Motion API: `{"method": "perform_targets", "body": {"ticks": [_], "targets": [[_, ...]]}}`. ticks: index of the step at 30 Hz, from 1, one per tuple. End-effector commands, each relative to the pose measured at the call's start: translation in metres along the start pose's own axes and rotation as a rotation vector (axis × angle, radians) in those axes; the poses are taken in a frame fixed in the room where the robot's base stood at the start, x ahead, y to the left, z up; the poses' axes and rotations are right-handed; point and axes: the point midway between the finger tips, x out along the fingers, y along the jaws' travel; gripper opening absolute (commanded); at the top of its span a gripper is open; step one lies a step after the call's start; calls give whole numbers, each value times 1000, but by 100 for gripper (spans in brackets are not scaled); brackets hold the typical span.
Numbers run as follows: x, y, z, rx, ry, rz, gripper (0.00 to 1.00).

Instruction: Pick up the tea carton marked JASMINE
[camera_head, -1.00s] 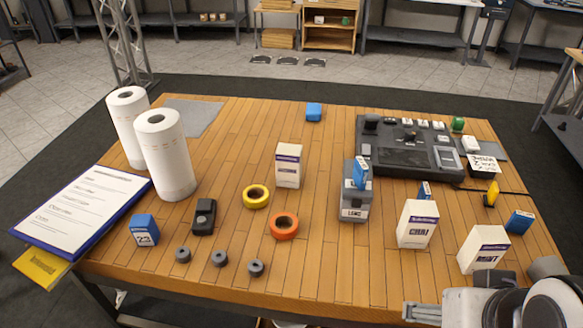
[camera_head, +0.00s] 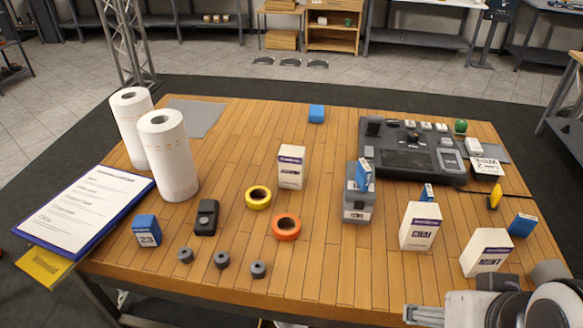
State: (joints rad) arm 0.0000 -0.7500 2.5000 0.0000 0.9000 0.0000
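A white tea carton (camera_head: 291,169) with a purple band stands upright near the middle of the wooden table. Its label is too small to read for certain. A second white carton marked CHAI (camera_head: 419,228) stands at the right of the table. A third, marked MINT (camera_head: 486,254), stands nearer the front right edge. None of the labels reads clearly as JASMINE. Part of my arm shows at the bottom right corner, in front of the table's edge.
A yellow tape roll (camera_head: 258,197) and an orange one (camera_head: 286,227) lie close to the middle carton. A grey box (camera_head: 357,205) stands to its right, before a dark console (camera_head: 405,160). Paper rolls (camera_head: 168,160) stand at left.

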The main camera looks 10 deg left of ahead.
Motion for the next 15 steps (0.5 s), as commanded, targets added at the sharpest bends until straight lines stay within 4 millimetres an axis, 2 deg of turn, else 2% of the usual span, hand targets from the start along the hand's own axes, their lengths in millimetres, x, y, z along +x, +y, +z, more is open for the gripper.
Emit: {"method": "perform_targets", "body": {"ticks": [8, 11, 15], "targets": [[1, -4, -6, -6, 8, -13, 65], [4, -11, -17, -15, 22, -33, 65], [11, -28, -41, -34, 58, -79, 65]]}}
